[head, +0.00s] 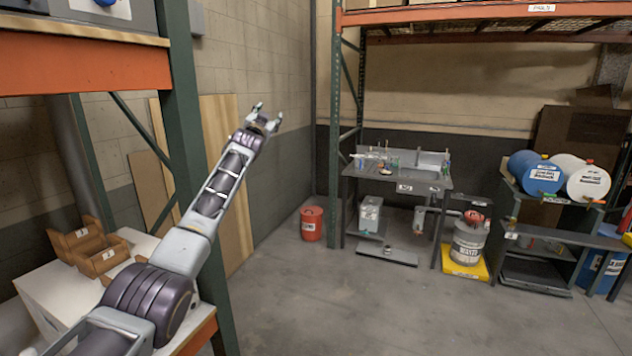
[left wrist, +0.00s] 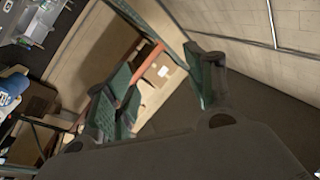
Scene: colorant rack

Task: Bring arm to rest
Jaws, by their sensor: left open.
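My left arm comes in from the lower left in the head view and reaches up and to the right. Its gripper (head: 264,120) is raised in the air in front of the block wall, open and empty. In the left wrist view the two fingers of the left gripper (left wrist: 160,90) stand apart with nothing between them. Behind them that view shows the wall and rack at a steep tilt. My right gripper shows in neither view.
A rack upright (head: 184,170) stands close beside my left arm. Wooden bins (head: 88,248) sit on a white surface at left. A red bucket (head: 311,223), a workbench (head: 400,178) and blue and white drums (head: 537,174) stand farther back. The middle floor is clear.

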